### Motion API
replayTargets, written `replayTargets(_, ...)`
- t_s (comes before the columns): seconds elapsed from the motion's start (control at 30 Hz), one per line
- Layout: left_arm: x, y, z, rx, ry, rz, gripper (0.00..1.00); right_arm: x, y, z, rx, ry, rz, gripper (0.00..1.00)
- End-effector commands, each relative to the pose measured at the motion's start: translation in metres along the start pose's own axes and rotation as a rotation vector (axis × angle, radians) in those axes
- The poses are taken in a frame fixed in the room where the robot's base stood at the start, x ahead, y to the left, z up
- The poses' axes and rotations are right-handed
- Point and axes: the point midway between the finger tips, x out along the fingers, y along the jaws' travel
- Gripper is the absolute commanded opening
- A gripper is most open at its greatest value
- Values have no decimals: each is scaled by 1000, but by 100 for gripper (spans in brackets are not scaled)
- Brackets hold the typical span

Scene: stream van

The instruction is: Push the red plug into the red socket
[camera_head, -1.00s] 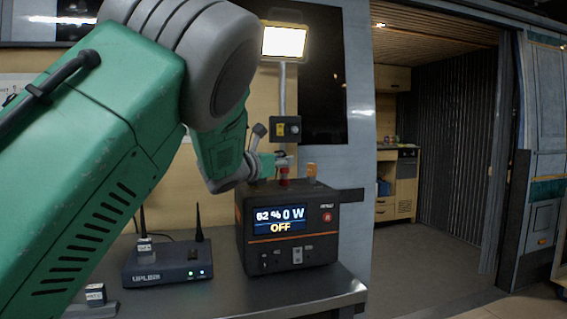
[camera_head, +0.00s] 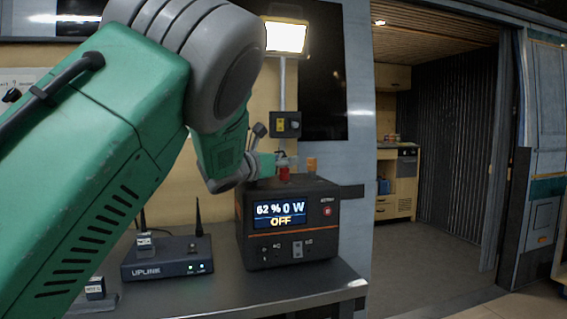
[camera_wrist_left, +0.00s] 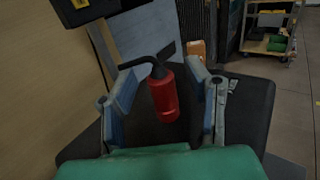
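In the head view the red plug (camera_head: 284,174) is at the top of the black power station (camera_head: 255,252), below the left gripper (camera_head: 287,160). The left gripper is open around the plug. The red socket cannot be made out; whether the plug is seated cannot be told. My right gripper is not in view.
An orange piece (camera_head: 311,164) stands just right of the plug on the station's top. A lamp post with a switch box (camera_head: 287,125) rises behind. A router with antennas (camera_head: 168,262) sits left on the metal table (camera_head: 240,296).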

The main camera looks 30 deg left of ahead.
Motion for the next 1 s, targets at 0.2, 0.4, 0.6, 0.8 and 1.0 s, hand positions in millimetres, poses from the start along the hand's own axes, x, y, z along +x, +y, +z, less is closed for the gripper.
replayTargets(0.2,-11,0,-1,0,2,1,43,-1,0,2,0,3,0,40)
replayTargets(0.4,-42,0,-1,0,1,1,43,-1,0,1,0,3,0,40)
replayTargets(0.6,-68,0,-1,0,1,1,43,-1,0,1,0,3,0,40)
replayTargets(0.8,-79,1,-1,0,0,0,43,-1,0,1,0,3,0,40)
replayTargets(1.0,-79,0,-2,0,1,0,43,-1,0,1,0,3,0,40)
